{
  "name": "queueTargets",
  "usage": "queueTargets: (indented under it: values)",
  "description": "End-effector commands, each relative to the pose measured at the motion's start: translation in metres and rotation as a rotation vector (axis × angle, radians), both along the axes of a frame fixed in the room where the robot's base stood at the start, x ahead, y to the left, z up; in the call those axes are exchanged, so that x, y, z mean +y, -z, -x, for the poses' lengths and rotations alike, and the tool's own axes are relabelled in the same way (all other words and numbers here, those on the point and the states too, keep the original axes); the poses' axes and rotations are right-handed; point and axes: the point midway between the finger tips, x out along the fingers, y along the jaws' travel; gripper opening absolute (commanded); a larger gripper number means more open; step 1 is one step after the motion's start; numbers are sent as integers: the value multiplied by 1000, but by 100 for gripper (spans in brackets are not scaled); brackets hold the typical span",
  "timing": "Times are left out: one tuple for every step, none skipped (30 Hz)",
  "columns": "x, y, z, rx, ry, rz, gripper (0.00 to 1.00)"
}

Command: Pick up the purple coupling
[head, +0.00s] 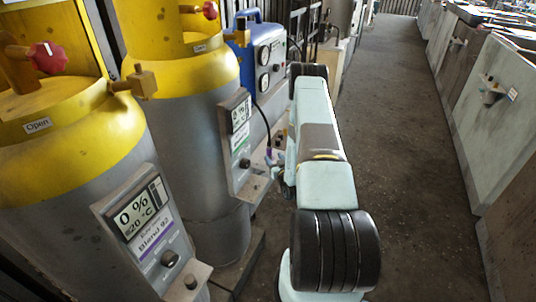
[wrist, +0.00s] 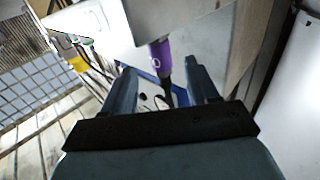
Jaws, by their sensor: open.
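The purple coupling (wrist: 160,54) hangs below the edge of a pale metal box in the wrist view, with a dark hose running down from it. A small purple spot, the coupling (head: 268,153), shows in the head view left of my arm. My gripper (wrist: 164,78) is open, with one finger on each side of the hose in the picture and the coupling just ahead of the fingertips. No contact shows. In the head view my gripper is mostly hidden behind my arm.
Two grey cylinders with yellow tops (head: 62,135) stand at left, with display panels (head: 150,225). A blue machine with gauges (head: 262,55) stands behind them. A pale wall (wrist: 290,90) is close at right in the wrist view. The aisle floor (head: 400,110) is clear.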

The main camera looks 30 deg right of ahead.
Motion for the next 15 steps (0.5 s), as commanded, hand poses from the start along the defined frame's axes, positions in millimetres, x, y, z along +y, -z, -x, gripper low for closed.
queueTargets:
  values:
    - [-1, 0, -6, -1, 0, 0, 59]
    - [-1, 0, -8, 0, 0, 0, 59]
    - [-2, 0, -10, 0, 0, 0, 59]
    - [-2, 0, -11, 0, 0, 0, 59]
    - [-2, 0, -12, 0, 1, 0, 59]
    - [-2, 0, -14, 0, 1, 0, 59]
    - [-2, 0, -15, 0, 1, 0, 59]
    - [-3, 0, -18, -1, 1, 0, 59]
    - [-3, 0, -22, -1, 0, 1, 59]
    - [-4, 0, -25, -1, 0, 1, 59]
    - [-4, 0, -29, -1, 1, 0, 59]
    - [-5, 0, -35, -2, 1, 1, 59]
    - [-5, 0, -40, -1, 1, 1, 59]
    - [-6, 0, -44, -1, 1, 0, 59]
    - [-6, 0, -49, -2, 2, 1, 59]
